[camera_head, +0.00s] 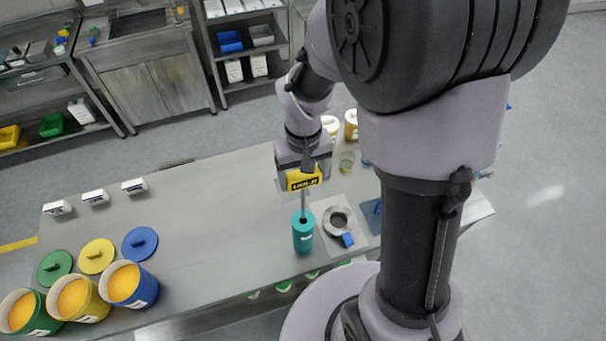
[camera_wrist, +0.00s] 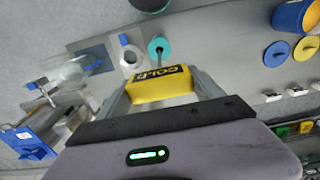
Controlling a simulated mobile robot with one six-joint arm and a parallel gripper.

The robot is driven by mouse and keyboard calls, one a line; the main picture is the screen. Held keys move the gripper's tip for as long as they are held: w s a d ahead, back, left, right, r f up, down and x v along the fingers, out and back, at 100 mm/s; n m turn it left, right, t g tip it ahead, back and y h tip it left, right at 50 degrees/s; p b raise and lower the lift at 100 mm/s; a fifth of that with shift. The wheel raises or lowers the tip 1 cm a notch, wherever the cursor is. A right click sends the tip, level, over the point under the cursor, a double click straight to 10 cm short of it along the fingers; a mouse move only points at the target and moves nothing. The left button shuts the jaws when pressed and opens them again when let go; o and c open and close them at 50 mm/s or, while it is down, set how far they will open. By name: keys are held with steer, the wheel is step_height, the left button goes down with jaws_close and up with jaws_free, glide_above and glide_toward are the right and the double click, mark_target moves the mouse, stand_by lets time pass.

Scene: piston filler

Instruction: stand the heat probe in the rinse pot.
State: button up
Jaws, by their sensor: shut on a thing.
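The heat probe has a yellow block handle (camera_head: 303,178) with a dark label and a thin metal stem below it. My gripper (camera_head: 302,172) is shut on this handle; the wrist view shows the handle (camera_wrist: 160,86) between both fingers (camera_wrist: 160,92). The rinse pot is a teal cylinder (camera_head: 303,238) standing upright on the table, and it also shows in the wrist view (camera_wrist: 165,44). The stem points down at the pot's dark opening and its lower end meets the opening in the picture. I cannot tell how deep the tip sits, if inside.
A pale board with a metal ring part (camera_head: 340,222) and a blue piece lies right of the pot. Green, yellow and blue buckets (camera_head: 132,285) stand front left, their lids (camera_head: 97,256) behind them. Small white boxes (camera_head: 134,186) line the back. The table's middle left is clear.

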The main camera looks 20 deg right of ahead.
steer(key=shift+s, duration=0.2)
steer(key=shift+f, duration=0.15)
steer(key=shift+w+f+b, duration=0.2)
steer(key=shift+f+b, duration=0.95)
steer(key=shift+b, duration=0.1)
step_height(320, 180, down, 8)
steer(key=b, duration=0.7)
steer(key=shift+s, duration=0.1)
